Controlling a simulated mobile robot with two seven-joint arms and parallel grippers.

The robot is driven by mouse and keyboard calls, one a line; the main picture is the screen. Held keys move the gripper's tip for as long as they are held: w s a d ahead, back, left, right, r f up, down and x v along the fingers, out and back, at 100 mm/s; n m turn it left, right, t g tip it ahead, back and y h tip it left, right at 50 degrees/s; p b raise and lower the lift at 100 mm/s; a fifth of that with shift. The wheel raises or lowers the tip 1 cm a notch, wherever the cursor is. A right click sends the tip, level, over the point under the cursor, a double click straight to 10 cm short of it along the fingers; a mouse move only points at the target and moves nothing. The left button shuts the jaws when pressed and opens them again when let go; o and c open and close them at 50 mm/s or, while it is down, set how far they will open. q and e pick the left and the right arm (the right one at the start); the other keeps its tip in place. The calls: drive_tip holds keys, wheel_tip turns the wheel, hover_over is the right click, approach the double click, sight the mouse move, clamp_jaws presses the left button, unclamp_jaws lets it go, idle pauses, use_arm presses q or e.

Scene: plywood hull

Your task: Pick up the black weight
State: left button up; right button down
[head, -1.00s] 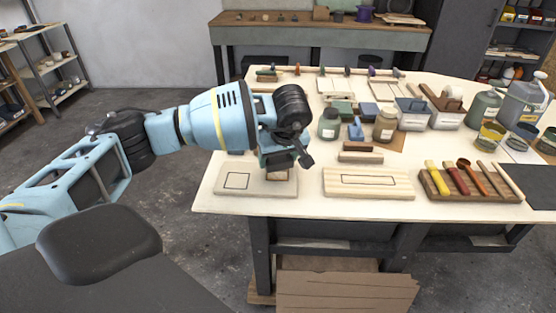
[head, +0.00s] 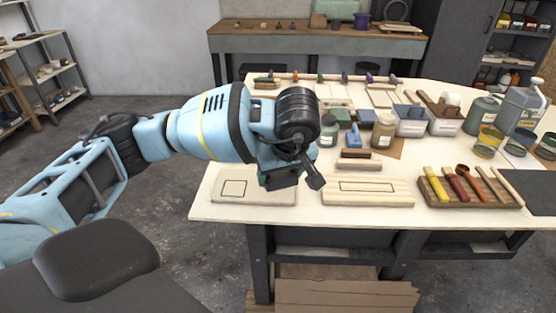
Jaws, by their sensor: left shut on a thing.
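My left gripper (head: 287,180) hangs over the front left of the pale work table, by the right end of a light board with a dark outlined rectangle (head: 235,188). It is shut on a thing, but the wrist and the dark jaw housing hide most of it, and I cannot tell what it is. I cannot make out the black weight for certain in the head view. My right gripper is not in view.
To the right lie a second outlined board (head: 368,192), a brown block (head: 356,162) and a wooden tool tray (head: 470,190). Jars (head: 384,132) and bins (head: 411,122) stand behind. The table's front edge is close below.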

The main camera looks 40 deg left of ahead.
use_arm(q)
drive_tip(key=s+d, duration=0.5)
drive_tip(key=shift+s+r, duration=0.35)
drive_tip(key=shift+r, duration=0.1)
drive_tip(key=shift+d, duration=0.1)
drive_tip(key=s+m+h, duration=0.1)
drive_tip(key=m, duration=0.2)
drive_tip(key=s+d+f+m+t+h, duration=0.1)
drive_tip(key=m, duration=0.3)
drive_tip(key=s+d+f+m+h, duration=0.1)
drive_tip(key=m, duration=0.2)
drive_tip(key=shift+d+m+t+h, duration=0.25)
drive_tip(key=shift+m+t+h, duration=0.15)
drive_tip(key=shift+w, duration=0.2)
